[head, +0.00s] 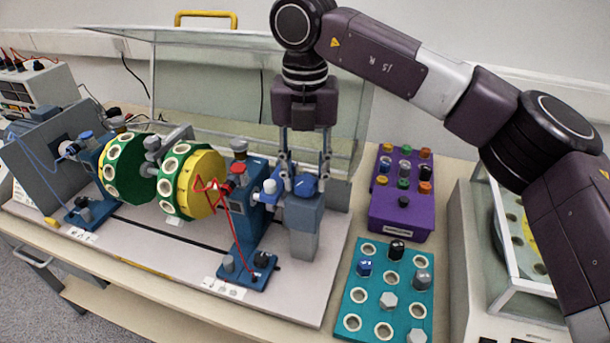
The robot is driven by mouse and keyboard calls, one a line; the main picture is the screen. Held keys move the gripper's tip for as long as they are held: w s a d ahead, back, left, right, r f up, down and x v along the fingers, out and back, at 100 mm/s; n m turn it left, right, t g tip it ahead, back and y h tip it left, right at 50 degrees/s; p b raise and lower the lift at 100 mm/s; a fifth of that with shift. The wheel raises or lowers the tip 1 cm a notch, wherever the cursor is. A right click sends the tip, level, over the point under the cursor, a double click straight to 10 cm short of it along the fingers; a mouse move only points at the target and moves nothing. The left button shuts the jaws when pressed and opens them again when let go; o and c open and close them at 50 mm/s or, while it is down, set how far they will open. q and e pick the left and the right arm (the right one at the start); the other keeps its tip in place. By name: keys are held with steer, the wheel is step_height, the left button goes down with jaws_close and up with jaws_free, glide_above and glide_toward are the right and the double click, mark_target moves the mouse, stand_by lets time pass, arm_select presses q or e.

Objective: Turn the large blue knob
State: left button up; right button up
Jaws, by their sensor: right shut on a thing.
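The large blue knob (305,186) sits on top of a grey-blue post (303,225) at the right end of the white base plate. My right gripper (305,176) points straight down from above, and its two fingers are shut on the knob, one on each side. The fingertips partly hide the knob's sides. The knob's exact turn angle is hard to tell. My left gripper is not in view.
Left of the post stands a blue bracket (248,215) with red wires, then green and yellow drums (204,184). A purple box (402,200) and a teal tray (360,325) with several knobs lie to the right. A clear cover (205,75) stands behind.

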mark_target(305, 180)
steer(key=shift+r, duration=0.1)
steer(key=o, duration=1.2)
steer(key=shift+c, duration=0.2)
step_height(305, 180, up, 12)
